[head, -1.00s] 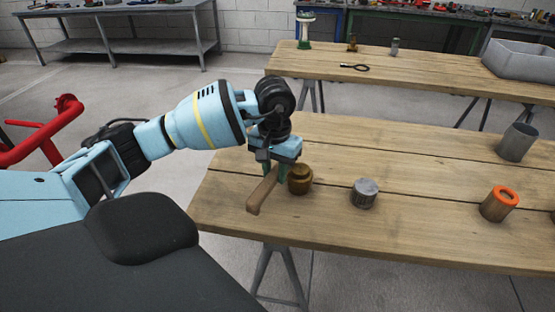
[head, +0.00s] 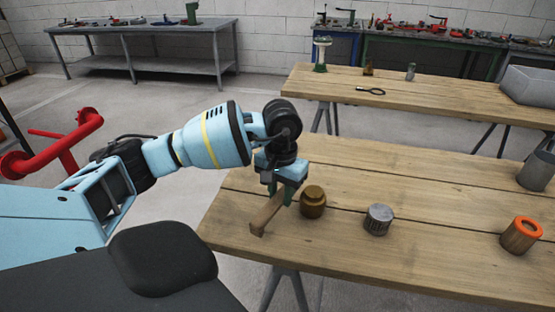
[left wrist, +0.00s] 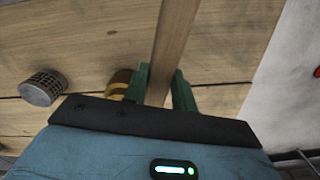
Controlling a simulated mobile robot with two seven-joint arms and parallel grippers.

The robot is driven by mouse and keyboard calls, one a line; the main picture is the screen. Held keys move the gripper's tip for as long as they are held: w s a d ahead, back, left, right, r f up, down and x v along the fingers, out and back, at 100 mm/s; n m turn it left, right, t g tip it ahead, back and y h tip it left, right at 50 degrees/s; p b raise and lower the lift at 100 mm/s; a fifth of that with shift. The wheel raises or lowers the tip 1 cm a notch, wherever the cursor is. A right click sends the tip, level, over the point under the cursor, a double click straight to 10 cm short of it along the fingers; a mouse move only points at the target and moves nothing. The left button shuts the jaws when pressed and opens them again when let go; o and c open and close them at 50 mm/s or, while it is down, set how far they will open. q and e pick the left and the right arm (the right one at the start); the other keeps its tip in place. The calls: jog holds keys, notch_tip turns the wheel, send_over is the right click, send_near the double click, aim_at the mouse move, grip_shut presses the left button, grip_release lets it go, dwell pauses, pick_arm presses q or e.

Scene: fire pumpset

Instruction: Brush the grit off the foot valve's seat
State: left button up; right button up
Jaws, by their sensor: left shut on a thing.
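My left gripper (head: 281,192) is shut on a wooden handle (head: 265,214), probably the brush's, at the near left of the front table. The handle also runs between the green fingers in the left wrist view (left wrist: 172,42). No bristles can be made out. A brass-coloured round body (head: 313,203), perhaps the foot valve's, stands upright just right of the gripper. It is partly hidden behind a finger in the left wrist view (left wrist: 119,84). A grey slotted strainer (head: 379,220) stands farther right, apart from the gripper. The valve seat and any grit cannot be made out. My right gripper is out of view.
A brown cylinder with an orange ring (head: 521,235) and a grey metal cup (head: 537,172) stand at the right of the wooden table (head: 430,185). A second table (head: 440,97) behind holds a grey bin (head: 528,86). Red pipework (head: 60,145) is at left.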

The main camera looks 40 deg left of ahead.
pick_arm(q)
jog(key=shift+w+d, duration=0.55)
jog(key=shift+d, duration=0.3)
jog(key=shift+w+d+f, duration=0.1)
jog(key=shift+w+d, duration=0.3)
jog(key=shift+d, duration=0.25)
jog(key=shift+w+d+f, duration=0.1)
jog(key=shift+w+d, duration=0.25)
jog(key=shift+d, duration=0.25)
jog(key=shift+f+b, duration=0.1)
jog(key=shift+b, duration=0.2)
jog(key=shift+s, duration=0.1)
jog(key=shift+s+a, duration=0.35)
jog(key=shift+a, duration=0.25)
jog(key=shift+s+a, duration=0.35)
jog(key=shift+a, duration=0.25)
jog(key=shift+a+f, duration=0.1)
